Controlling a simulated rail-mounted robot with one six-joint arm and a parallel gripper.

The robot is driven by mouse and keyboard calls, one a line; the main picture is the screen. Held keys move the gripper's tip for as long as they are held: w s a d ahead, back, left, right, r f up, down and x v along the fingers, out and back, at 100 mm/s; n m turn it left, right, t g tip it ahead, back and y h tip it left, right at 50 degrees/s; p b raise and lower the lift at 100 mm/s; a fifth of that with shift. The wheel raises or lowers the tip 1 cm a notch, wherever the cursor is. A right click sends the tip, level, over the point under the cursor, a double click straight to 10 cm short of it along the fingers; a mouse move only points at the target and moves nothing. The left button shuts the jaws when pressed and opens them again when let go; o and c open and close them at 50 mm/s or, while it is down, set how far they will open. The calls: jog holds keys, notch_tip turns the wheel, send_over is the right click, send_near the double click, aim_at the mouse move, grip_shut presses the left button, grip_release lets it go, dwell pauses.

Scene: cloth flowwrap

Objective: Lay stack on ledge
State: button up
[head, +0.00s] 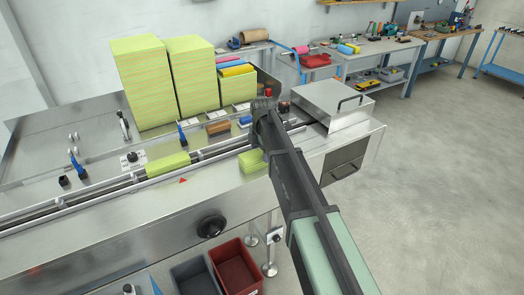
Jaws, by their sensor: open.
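A small yellow-green cloth stack (251,160) sits at the front rail, just left of my arm; its right side is hidden behind the arm. I cannot tell whether it lies on the ledge or in the channel. Another yellow-green stack (168,165) lies between the rails further left. The steel front ledge (200,199) of the machine runs along the near side, below a red triangle mark. The dark end of my arm with my gripper (264,104) is over the line, above and behind the nearer stack. My gripper is open, but its fingers are hard to make out.
A steel hood (331,103) is right of my arm. A red crate (236,268) stands below. The ledge left of the nearer stack is clear.

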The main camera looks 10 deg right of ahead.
notch_tip(320, 180, up, 11)
jog(key=p, duration=0.9)
jog(key=shift+f, duration=0.2)
jog(key=s+m, duration=2.1)
jog(key=s, duration=0.9)
jog(key=shift+m, duration=0.3)
